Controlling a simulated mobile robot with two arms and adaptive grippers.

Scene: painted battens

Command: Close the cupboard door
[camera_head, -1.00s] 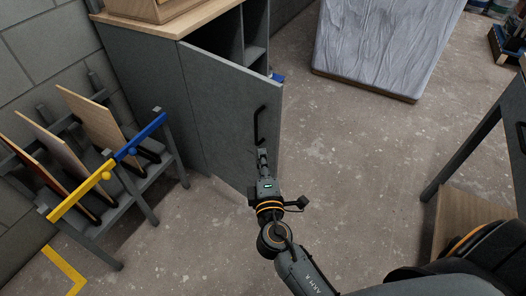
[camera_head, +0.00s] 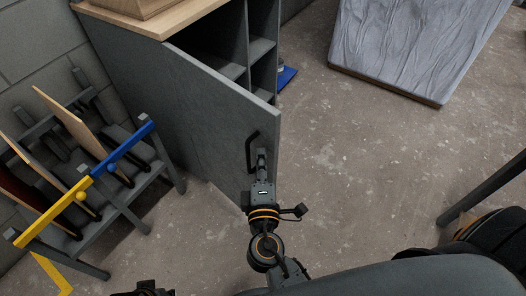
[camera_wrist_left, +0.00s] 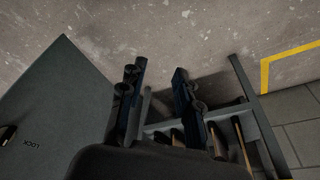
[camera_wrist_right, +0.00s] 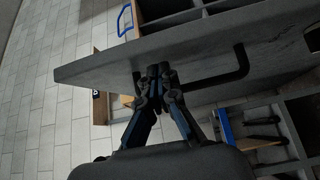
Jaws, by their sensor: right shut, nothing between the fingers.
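The grey cupboard (camera_head: 122,60) stands at the upper left with its door (camera_head: 205,110) wide open, angled out toward me. Its dark handle (camera_head: 250,152) is near the free edge. My right gripper (camera_head: 261,152) is shut and empty at the outer face of the door, beside the handle. In the right wrist view the shut fingertips (camera_wrist_right: 157,72) meet the door (camera_wrist_right: 195,55) near one edge, with the handle (camera_wrist_right: 242,62) to their right. Whether they press on it I cannot tell. My left gripper (camera_wrist_left: 157,75) is open and empty over the floor in the left wrist view.
A rack with boards (camera_head: 125,200) and a blue-and-yellow bar (camera_head: 112,158) stands left of the door. A covered slab (camera_head: 400,45) lies at the upper right. A blue item (camera_head: 288,75) lies beside the cupboard. The floor right of the door is clear.

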